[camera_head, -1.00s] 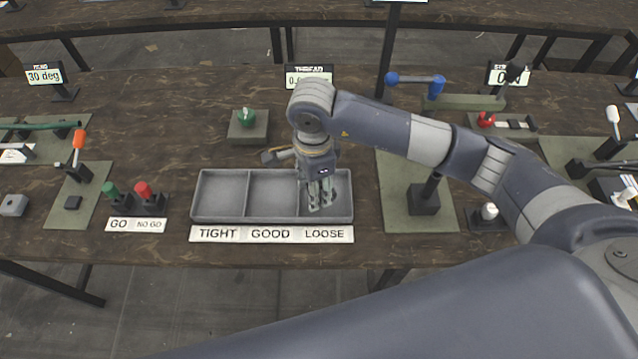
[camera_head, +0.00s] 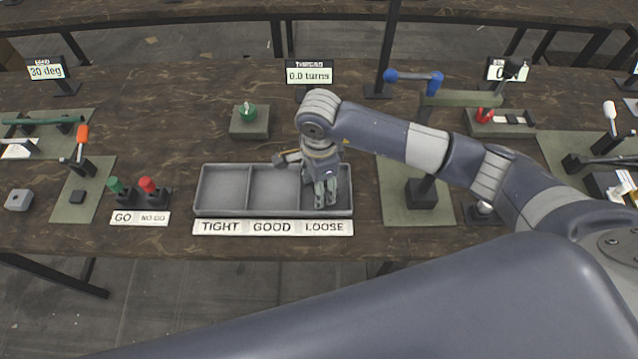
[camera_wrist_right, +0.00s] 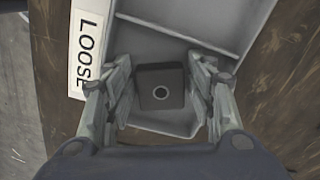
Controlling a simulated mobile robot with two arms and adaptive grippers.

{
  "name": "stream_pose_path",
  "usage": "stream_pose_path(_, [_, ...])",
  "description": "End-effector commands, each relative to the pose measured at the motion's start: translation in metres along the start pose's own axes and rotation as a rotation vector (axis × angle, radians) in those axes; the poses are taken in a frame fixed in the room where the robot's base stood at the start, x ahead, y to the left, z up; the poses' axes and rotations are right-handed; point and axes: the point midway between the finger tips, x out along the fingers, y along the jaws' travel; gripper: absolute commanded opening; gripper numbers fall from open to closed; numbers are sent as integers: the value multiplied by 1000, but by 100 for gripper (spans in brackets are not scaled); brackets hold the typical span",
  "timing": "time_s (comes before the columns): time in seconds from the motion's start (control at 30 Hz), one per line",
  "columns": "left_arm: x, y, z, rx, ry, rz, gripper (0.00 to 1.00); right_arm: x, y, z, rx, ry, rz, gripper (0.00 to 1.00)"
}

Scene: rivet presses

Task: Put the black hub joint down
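The black hub joint (camera_wrist_right: 161,88) is a dark square block with a round hole in its face. In the right wrist view it sits in the LOOSE compartment of the grey tray (camera_wrist_right: 178,42), between the fingers of my right gripper (camera_wrist_right: 163,95). Both fingers stand apart from it, with narrow gaps. In the head view my right gripper (camera_head: 326,190) points down into the tray's right compartment (camera_head: 346,203) and hides the joint. My left gripper is out of view.
TIGHT and GOOD compartments look empty. Behind the tray are a green-knobbed block (camera_head: 249,118) and a thread display (camera_head: 309,75) reading 0.0 turns. Green and red GO/NO-GO plugs (camera_head: 133,188) stand left. A blue-handled press (camera_head: 432,90) stands right.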

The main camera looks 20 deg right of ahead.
Motion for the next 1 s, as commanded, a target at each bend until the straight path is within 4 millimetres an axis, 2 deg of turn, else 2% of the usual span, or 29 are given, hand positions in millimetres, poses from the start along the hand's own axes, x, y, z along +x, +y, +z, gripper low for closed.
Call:
stream_pose_path(0.33, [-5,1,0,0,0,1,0,-5,0,0,0,0,1,51])
stream_pose_path(0.4, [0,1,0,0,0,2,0,-10,-1,0,-1,-1,-4,51])
stream_pose_path(0.8, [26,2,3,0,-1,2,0,-92,-2,0,-1,0,-6,51])
stream_pose_path(1.0, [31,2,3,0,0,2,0,-117,-1,0,0,0,-2,51])
